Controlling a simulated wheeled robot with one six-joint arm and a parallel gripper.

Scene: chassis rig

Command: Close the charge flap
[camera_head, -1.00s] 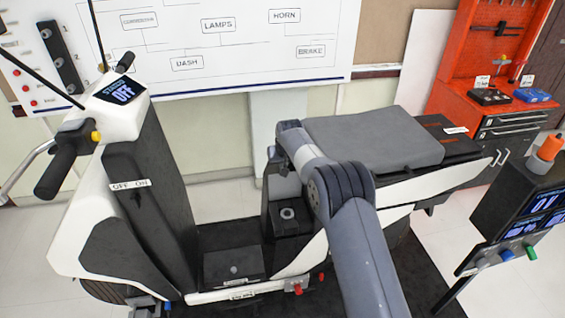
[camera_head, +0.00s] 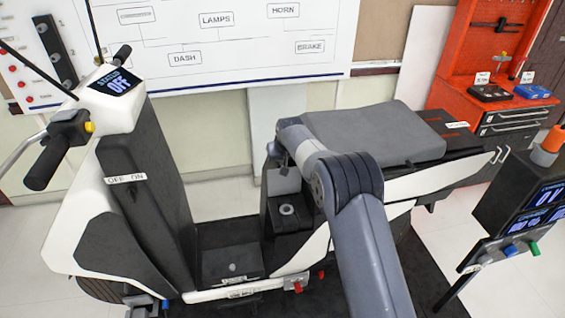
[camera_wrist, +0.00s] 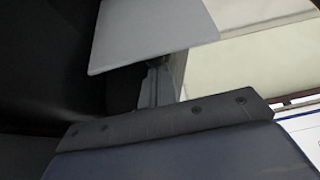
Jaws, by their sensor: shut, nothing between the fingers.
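The charge flap (camera_head: 284,182) is a small grey panel standing raised behind the round charge socket (camera_head: 287,210), on the black body of the white and black scooter below the seat. The socket is uncovered. In the wrist view a light grey plate, probably the flap (camera_wrist: 150,35), hangs across the top. My gripper (camera_wrist: 154,84) shows in the wrist view as a narrow grey shape just below that plate, shut and empty. I cannot tell whether it touches the plate. In the head view my arm reaches from the lower right to above the flap, and its fingertips are not clearly visible.
The grey seat (camera_head: 375,135) lies close to the right of my wrist. The scooter's front column (camera_head: 150,180) stands to the left, with a low footwell between. A display stand (camera_head: 525,210) is at right, and a red tool cabinet (camera_head: 500,110) is behind it.

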